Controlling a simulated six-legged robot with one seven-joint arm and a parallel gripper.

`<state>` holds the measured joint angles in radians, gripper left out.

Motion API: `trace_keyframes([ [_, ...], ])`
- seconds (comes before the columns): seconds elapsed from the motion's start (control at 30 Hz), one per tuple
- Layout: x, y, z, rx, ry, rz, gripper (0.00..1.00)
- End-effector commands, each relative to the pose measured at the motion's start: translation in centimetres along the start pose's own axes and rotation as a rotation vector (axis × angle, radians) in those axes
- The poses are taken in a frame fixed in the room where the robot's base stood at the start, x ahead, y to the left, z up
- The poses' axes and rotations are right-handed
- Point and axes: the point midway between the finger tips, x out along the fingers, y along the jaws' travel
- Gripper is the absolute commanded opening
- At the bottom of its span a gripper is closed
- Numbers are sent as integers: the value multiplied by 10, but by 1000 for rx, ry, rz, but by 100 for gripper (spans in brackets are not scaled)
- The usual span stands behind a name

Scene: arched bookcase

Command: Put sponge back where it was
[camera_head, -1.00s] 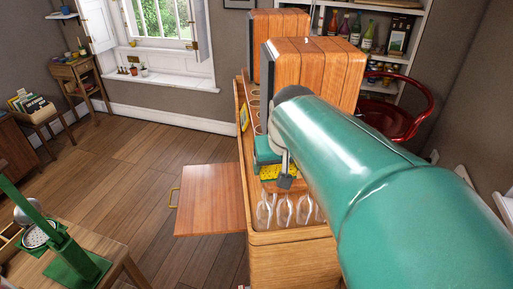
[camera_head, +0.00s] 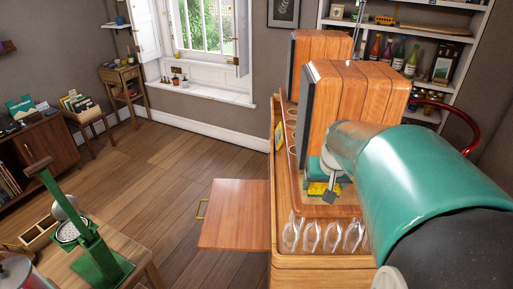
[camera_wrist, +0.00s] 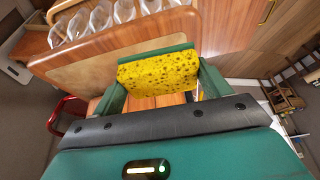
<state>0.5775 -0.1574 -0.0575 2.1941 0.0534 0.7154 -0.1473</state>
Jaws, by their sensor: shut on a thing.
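The yellow, dark-speckled sponge (camera_wrist: 158,76) is between the two green fingers of my gripper (camera_wrist: 162,84) in the wrist view. A green layer runs along its far edge. My gripper is shut on it. In the head view, the sponge (camera_head: 317,189) shows as a small yellow strip under my gripper (camera_head: 324,178). It is over the wooden cabinet top (camera_head: 330,210), between a large wooden box (camera_head: 360,95) and a row of upside-down glasses (camera_head: 322,235). I cannot tell whether it touches the surface. My arm hides the area to the right.
A second wooden box (camera_head: 318,52) stands behind the first. A wooden panel (camera_head: 235,214) juts out from the cabinet's left side. A small table with a green press (camera_head: 85,235) is at lower left. The floor (camera_head: 180,170) between is clear.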

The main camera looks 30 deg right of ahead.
Motion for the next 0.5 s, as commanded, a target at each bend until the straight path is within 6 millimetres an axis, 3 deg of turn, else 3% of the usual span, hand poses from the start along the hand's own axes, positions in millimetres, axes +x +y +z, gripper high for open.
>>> trace_keyframes([
  [0.1,21,4,-6,-1,-3,0,52],
  [0.33,39,6,-12,1,-2,0,52],
  [0.5,61,6,-1,0,-2,0,52],
])
